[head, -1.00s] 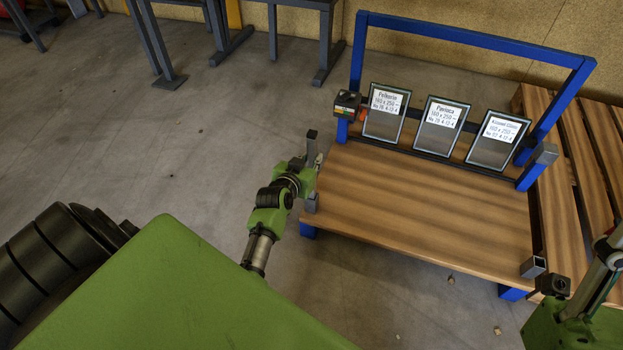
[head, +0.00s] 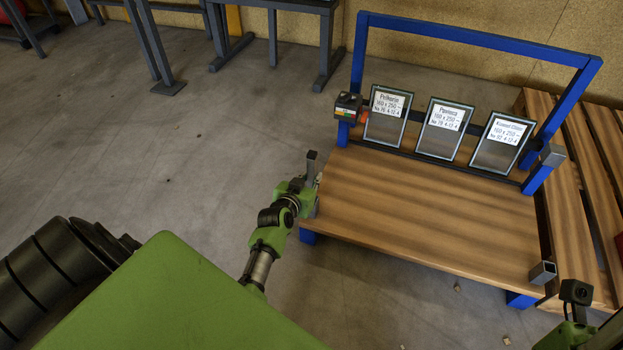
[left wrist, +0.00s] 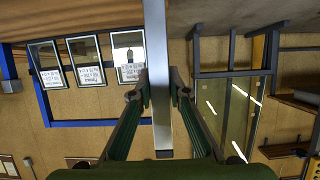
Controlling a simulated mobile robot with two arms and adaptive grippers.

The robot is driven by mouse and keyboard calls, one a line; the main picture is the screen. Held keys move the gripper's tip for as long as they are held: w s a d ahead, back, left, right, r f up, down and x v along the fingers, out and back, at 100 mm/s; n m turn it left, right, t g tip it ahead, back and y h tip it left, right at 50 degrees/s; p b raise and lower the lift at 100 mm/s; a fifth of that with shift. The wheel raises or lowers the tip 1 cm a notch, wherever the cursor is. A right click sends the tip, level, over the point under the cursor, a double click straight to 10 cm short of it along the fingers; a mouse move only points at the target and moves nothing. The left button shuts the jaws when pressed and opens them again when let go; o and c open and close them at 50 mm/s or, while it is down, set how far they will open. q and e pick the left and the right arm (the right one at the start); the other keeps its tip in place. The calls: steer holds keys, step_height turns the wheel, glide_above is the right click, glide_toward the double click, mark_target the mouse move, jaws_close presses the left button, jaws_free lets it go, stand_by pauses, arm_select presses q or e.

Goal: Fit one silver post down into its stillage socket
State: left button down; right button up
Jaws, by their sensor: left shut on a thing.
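The silver post (head: 312,166) stands roughly upright at the stillage's front left corner. My left gripper (head: 311,189) is shut on it, with the post's upper end showing above the fingers. In the left wrist view the post (left wrist: 158,75) runs between the two fingertips. The stillage (head: 430,210) has a wooden deck and a blue frame. The front left socket is mostly hidden behind my gripper, so I cannot tell how far the post's lower end is inside it. A grey, open square socket (head: 542,272) sits at the front right corner. My right gripper's fingers do not show.
Several framed glass panes (head: 443,130) with labels lean on the stillage's back rail. A dark box (head: 348,104) is at the left upright. A wooden pallet (head: 585,175) lies to the right. Clear floor (head: 190,160) extends left of the stillage.

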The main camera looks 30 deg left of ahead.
arm_select(q)
steer(key=c, duration=2.3)
jaws_free()
steer(key=shift+f, duration=0.2)
steer(key=shift+c, duration=0.2)
steer(key=o, duration=0.4)
steer(key=shift+r, duration=0.15)
